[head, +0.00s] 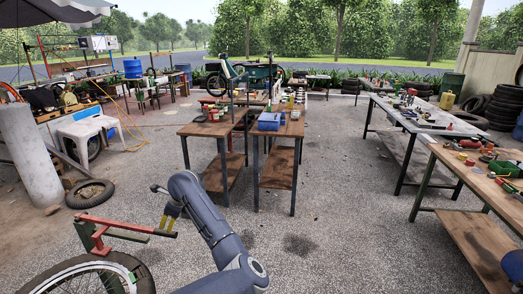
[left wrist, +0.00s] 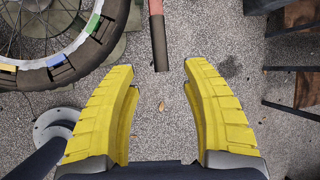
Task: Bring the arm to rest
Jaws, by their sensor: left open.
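My left arm (head: 212,222) rises from the bottom of the head view and bends down at its wrist. Its gripper (head: 170,216) has yellow fingers and hangs close to the end of a red bar with a dark grip (head: 150,230). In the left wrist view the left gripper (left wrist: 160,68) is open and nothing is between its fingers except gravel ground beyond. The dark grip (left wrist: 159,46) ends just ahead of the fingertips, apparently apart from them. My right gripper is not in view.
Two wooden workbenches (head: 208,129) (head: 279,128) stand ahead, and tool-covered tables (head: 420,118) (head: 480,177) stand right. A tire (head: 90,194) lies left. Gravel between is open.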

